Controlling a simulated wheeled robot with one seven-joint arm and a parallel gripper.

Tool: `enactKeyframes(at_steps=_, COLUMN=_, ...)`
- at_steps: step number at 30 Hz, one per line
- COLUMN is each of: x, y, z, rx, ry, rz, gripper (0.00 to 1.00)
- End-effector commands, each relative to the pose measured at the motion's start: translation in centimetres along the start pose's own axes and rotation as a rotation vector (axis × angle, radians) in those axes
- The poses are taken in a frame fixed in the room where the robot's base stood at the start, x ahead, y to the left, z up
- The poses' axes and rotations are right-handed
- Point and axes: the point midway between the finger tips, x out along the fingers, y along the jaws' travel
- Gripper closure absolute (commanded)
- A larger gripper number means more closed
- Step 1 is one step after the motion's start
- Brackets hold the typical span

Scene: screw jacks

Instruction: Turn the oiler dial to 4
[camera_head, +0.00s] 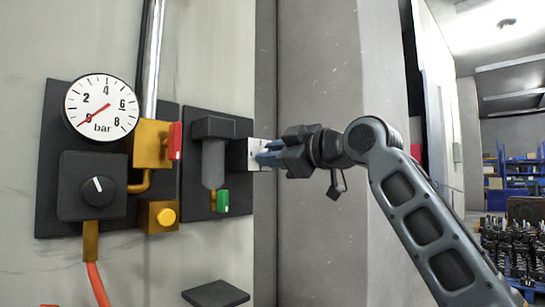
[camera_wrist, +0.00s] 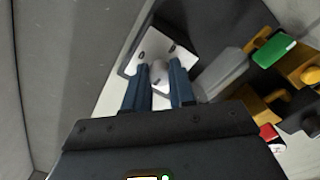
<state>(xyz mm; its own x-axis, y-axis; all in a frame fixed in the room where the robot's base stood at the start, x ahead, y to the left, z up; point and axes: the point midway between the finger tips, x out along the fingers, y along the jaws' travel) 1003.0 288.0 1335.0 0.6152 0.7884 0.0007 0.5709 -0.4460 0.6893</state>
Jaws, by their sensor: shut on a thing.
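The oiler is a dark box with a grey bowl (camera_head: 213,162) on a black wall panel. A pale plate (camera_head: 256,147) sits at its right side and also shows in the wrist view (camera_wrist: 154,45), bearing small dark marks too small to read. The oiler dial (camera_wrist: 158,74) is a round pale knob on this plate, with a small dark mark on it. My gripper (camera_head: 267,157) reaches in from the right. Its blue fingers (camera_wrist: 156,92) are shut on the dial, one on each side. In the head view the dial is hidden by the fingers.
Left of the oiler are a bar gauge (camera_head: 101,107) with its red needle near 0, a black knob box (camera_head: 93,186), a yellow block with a red tab (camera_head: 175,141) and a yellow button (camera_head: 165,216). A green tab (camera_head: 222,201) is below the oiler. A dark plate (camera_head: 215,293) juts out lower down.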

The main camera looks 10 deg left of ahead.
Motion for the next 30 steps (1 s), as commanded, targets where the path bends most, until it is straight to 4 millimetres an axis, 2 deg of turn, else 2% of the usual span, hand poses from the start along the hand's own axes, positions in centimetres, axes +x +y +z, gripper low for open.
enactKeyframes(at_steps=16, x=0.06, y=-0.26, z=0.33, rx=-0.023, ry=-0.005, rz=-0.006, gripper=1.0)
enactKeyframes(at_steps=17, x=0.06, y=-0.26, z=0.33, rx=-0.023, ry=-0.005, rz=-0.006, gripper=0.73)
enactKeyframes(at_steps=18, x=0.06, y=-0.25, z=0.33, rx=-0.023, ry=-0.005, rz=-0.006, gripper=0.7)
enactKeyframes(at_steps=24, x=0.03, y=-0.13, z=0.17, rx=-0.024, ry=-0.003, rz=-0.003, gripper=0.51)
enactKeyframes(at_steps=30, x=0.01, y=-0.07, z=0.07, rx=-0.025, ry=-0.001, rz=-0.002, gripper=0.5)
